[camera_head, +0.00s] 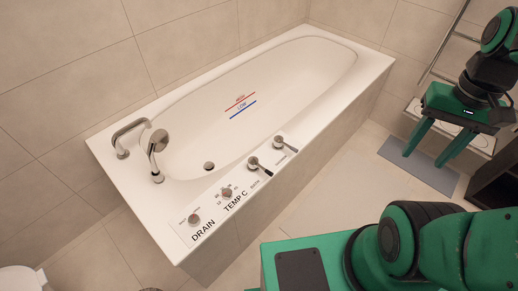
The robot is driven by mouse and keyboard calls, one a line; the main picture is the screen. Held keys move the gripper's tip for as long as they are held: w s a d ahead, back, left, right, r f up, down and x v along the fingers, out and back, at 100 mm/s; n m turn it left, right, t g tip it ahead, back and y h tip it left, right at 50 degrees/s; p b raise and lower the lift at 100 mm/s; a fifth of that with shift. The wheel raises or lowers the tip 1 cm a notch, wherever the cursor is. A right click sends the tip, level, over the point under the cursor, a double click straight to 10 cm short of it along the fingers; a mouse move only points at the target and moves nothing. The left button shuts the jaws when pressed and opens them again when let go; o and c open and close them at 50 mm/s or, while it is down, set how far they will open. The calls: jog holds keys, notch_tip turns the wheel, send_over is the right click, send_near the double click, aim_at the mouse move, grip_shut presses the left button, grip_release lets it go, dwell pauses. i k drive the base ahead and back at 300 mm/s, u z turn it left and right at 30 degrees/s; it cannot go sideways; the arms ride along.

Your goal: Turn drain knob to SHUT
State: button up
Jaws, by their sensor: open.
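The drain knob (194,219) is a small round knob on the near-left corner of the bathtub rim (176,240), beside the printed word DRAIN. The labels around it are too small to read, so I cannot tell its setting. My gripper (423,162) is at the upper right, beyond the tub's right side. Its two green fingers point downward, spread apart and empty. It is far from the drain knob and touches nothing that I can see.
A TEMP C knob (227,193) and two lever handles (254,163) share the rim. A spout (122,152) and hand shower (157,158) stand at the tub's left end. A bath mat (418,167) lies below my gripper. Floor along the tub is clear.

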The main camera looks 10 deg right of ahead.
aim_at(194, 221)
jog(key=u, duration=1.25)
